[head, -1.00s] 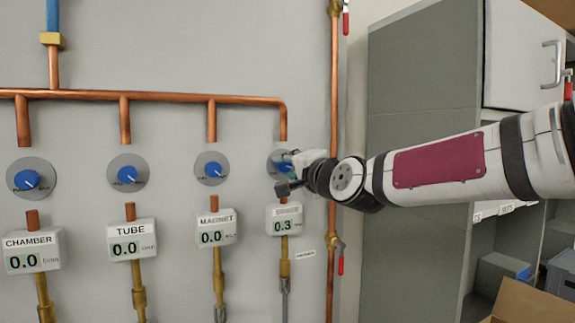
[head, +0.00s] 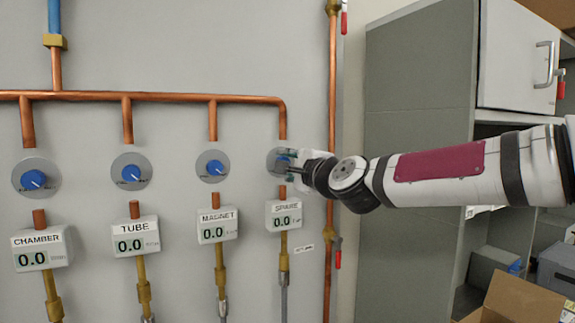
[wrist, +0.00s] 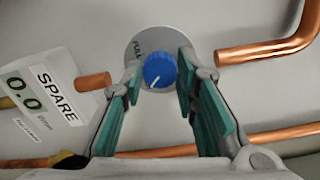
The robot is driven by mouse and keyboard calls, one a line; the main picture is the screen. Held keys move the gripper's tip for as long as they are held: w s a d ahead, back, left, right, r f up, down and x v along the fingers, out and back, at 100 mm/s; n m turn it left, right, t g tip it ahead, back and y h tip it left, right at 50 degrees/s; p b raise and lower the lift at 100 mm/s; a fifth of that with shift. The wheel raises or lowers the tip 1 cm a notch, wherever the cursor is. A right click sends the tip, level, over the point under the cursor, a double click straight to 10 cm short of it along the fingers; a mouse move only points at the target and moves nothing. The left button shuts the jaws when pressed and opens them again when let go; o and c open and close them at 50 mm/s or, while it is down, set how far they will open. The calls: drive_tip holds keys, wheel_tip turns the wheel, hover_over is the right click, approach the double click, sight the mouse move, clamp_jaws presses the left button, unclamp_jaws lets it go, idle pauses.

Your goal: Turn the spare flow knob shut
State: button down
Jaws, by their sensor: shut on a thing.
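The spare flow knob is a blue round knob with a white pointer line on a grey disc; it is clear in the wrist view (wrist: 159,71) and mostly covered by my gripper in the head view (head: 281,163). My gripper (wrist: 158,75) has its two teal-padded fingers on either side of the knob, shut on it. The white pointer slants toward the lower left in the wrist view. The spare meter (head: 284,216) below the knob reads 0.0, as it also does in the wrist view (wrist: 38,105).
Chamber (head: 33,179), tube (head: 131,174) and magnet (head: 216,168) knobs sit in a row to the left. A vertical copper pipe (head: 333,90) with red-handled valves runs just right of the spare line. A grey cabinet (head: 415,85) stands at the right.

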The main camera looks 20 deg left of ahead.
drive_tip(key=shift+s+f, duration=0.1)
drive_tip(key=shift+f, duration=0.05)
drive_tip(key=c, duration=1.2)
unclamp_jaws()
drive_tip(key=shift+c, duration=0.2)
drive_tip(key=v, duration=1.2)
